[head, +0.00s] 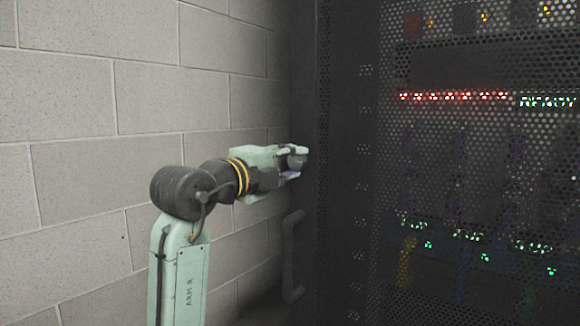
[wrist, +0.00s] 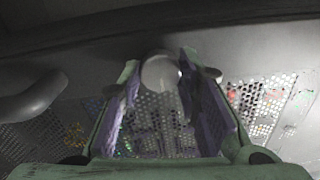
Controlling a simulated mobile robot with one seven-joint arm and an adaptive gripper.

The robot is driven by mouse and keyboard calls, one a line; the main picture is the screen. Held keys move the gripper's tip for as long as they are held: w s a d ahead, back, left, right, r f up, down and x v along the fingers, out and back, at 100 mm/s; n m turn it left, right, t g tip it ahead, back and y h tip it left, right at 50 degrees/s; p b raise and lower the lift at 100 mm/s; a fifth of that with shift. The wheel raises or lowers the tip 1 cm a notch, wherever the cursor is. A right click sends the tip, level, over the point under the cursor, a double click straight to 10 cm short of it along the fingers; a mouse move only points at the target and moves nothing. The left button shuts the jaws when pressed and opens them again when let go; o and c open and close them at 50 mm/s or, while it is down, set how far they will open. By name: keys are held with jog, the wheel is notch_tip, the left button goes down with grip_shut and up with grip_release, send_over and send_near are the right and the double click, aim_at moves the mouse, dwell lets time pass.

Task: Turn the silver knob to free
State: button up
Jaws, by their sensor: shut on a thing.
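The silver knob (wrist: 161,72) is a round grey knob on the edge of the rack door. In the wrist view it sits between the far ends of my gripper's fingers, with a small grey tab showing at the right. My gripper (head: 292,163) is shut on the knob in the head view, its fingers reaching to the dark door frame. In the head view the knob (head: 297,160) is partly covered by the fingers. Which way the knob is turned cannot be told.
A dark bar handle (head: 291,256) stands below the knob on the door; it also shows at the left in the wrist view (wrist: 34,98). The perforated rack door (head: 440,160) fills the right, with red and green lights behind it. A block wall (head: 80,100) is at the left.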

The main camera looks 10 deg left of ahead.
dwell(0.3)
jog(key=o, duration=1.1)
jog(key=shift+o, duration=0.2)
jog(key=v, duration=1.2)
